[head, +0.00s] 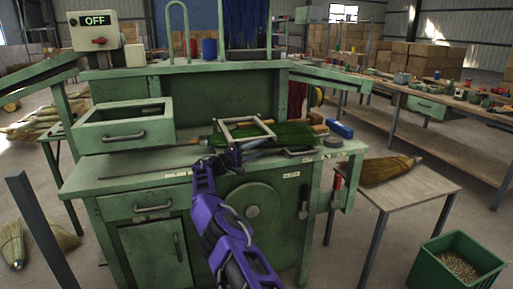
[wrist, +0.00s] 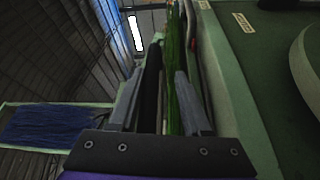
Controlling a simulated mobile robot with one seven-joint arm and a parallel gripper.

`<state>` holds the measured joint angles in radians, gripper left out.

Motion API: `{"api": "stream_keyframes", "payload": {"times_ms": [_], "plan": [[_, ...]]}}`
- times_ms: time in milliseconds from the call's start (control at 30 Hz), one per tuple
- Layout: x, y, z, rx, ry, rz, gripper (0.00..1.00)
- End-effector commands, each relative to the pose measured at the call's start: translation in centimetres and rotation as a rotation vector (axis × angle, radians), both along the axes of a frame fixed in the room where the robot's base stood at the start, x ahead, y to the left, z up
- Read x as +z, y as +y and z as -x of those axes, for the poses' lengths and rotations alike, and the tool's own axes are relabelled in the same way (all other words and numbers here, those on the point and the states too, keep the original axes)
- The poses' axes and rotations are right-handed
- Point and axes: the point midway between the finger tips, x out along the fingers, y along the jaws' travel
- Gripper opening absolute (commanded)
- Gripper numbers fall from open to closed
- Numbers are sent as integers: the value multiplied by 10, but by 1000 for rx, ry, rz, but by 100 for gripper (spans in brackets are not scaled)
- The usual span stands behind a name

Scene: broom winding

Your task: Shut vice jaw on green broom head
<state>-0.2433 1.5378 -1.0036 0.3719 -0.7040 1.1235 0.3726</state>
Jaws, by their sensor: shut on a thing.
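The green broom head (head: 285,134) lies flat on the green workbench, partly under the pale metal frame of the vice (head: 246,121). My gripper (head: 232,156) is at the front left of the vice, low over the bench's front edge. In the wrist view my gripper (wrist: 165,100) has its two grey fingers on either side of a dark bar (wrist: 151,85), which seems to be part of the vice; it is shut on this bar. The exact contact is hidden in the head view.
An open green drawer box (head: 125,133) stands on the bench's left. A blue block (head: 340,130) lies at the right. A side table (head: 408,190) with a straw broom head and a green crate (head: 455,265) stand to the right.

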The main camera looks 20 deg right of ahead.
Motion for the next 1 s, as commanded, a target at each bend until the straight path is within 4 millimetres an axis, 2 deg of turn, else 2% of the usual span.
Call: {"api": "stream_keyframes", "payload": {"times_ms": [33, 67, 100, 567, 800, 1000], "plan": [[-3, 2, -1, 4, 3, -4, 46], [-3, 2, 0, 4, 2, -3, 51], [-2, 2, 0, 2, 1, -2, 52], [4, 6, 1, 1, -4, 3, 52], [4, 31, 12, 1, -2, 5, 52], [-2, 78, 31, 4, -2, 3, 52]]}}
